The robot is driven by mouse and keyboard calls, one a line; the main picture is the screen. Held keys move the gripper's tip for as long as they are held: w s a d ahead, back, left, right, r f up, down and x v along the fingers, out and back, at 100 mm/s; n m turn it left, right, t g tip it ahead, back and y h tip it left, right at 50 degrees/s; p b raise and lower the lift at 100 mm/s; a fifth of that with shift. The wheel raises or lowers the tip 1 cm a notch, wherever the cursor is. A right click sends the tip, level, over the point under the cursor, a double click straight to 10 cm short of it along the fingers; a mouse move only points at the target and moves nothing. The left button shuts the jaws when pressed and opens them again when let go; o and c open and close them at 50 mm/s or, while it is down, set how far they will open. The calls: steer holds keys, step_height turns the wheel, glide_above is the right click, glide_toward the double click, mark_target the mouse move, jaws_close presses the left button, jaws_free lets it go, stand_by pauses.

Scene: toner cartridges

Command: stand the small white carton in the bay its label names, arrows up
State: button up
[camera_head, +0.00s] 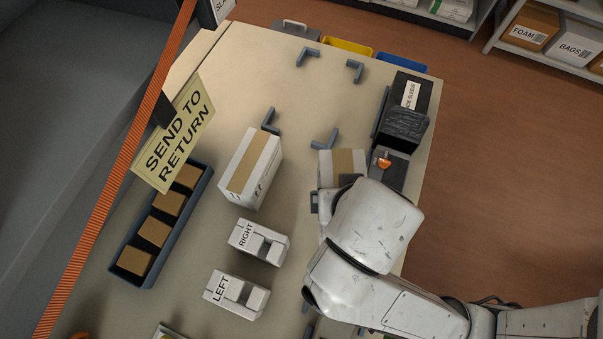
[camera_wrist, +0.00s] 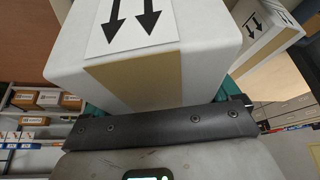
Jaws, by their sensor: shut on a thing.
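A white carton with tan tape (camera_head: 327,170) is at the end of my arm in the head view, partly hidden by the arm. In the wrist view the held carton (camera_wrist: 205,45) fills the upper middle, with two black arrows on a white label pointing toward the palm. My gripper (camera_wrist: 160,112) is shut on it, with teal fingers at its sides. No bay name is readable on the visible faces. White pieces marked RIGHT (camera_head: 245,236) and LEFT (camera_head: 221,289) stand on the table, each with a notched end.
Another taped white carton (camera_head: 265,172) stands left of the held one; an arrow-marked carton (camera_wrist: 262,35) shows in the wrist view. Grey corner brackets (camera_head: 325,140) mark the table (camera_head: 300,100). A blue tray (camera_head: 118,250) holds brown boxes under a SEND TO RETURN sign (camera_head: 173,132). Dark containers (camera_head: 405,127) line the right edge.

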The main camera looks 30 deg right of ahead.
steer(key=shift+w+f+b, duration=0.3)
steer(key=shift+w+f, duration=0.2)
steer(key=shift+w, duration=0.3)
steer(key=shift+w+f, duration=2.5)
steer(key=shift+f, duration=0.25)
steer(key=shift+w+f, duration=2.45)
steer(key=shift+f, duration=0.3)
steer(key=shift+f+b, duration=0.15)
steer(key=shift+b, duration=0.2)
steer(key=o, duration=1.1)
steer(key=shift+a, duration=0.1)
